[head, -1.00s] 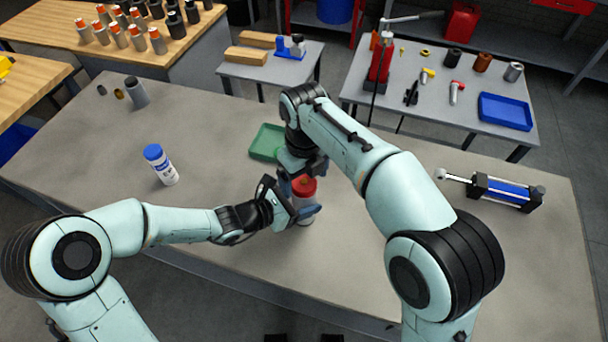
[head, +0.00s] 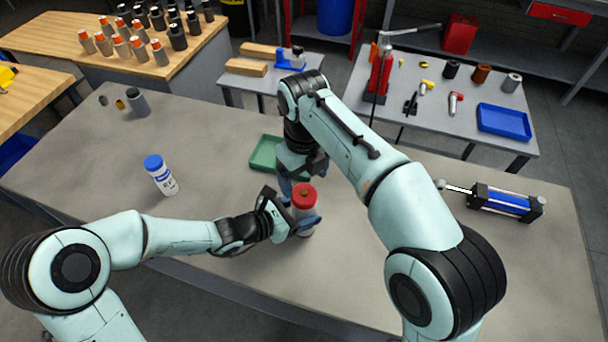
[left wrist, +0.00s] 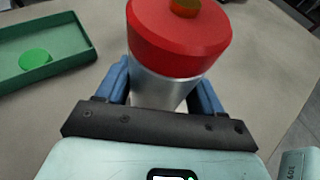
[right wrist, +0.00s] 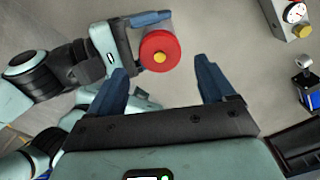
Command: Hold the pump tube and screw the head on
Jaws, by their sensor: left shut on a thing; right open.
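The pump tube (left wrist: 155,90) is a silvery cylinder standing upright on the grey workbench in the left wrist view. The red head (head: 304,196) sits on its top, with a small brass-coloured piece in its centre; it also shows in the left wrist view (left wrist: 180,38) and the right wrist view (right wrist: 160,54). Whether it is threaded tight I cannot tell. My left gripper (left wrist: 162,95) is shut around the tube below the head. My right gripper (right wrist: 163,85) is open and empty, its blue fingers apart from the head, just behind it in the head view.
A green tray (head: 264,154) lies behind the grippers, with a green disc (left wrist: 35,59) inside. A blue-capped white bottle (head: 160,175) stands to the left. A blue cylinder unit (head: 503,201) lies at the right. The bench front is clear.

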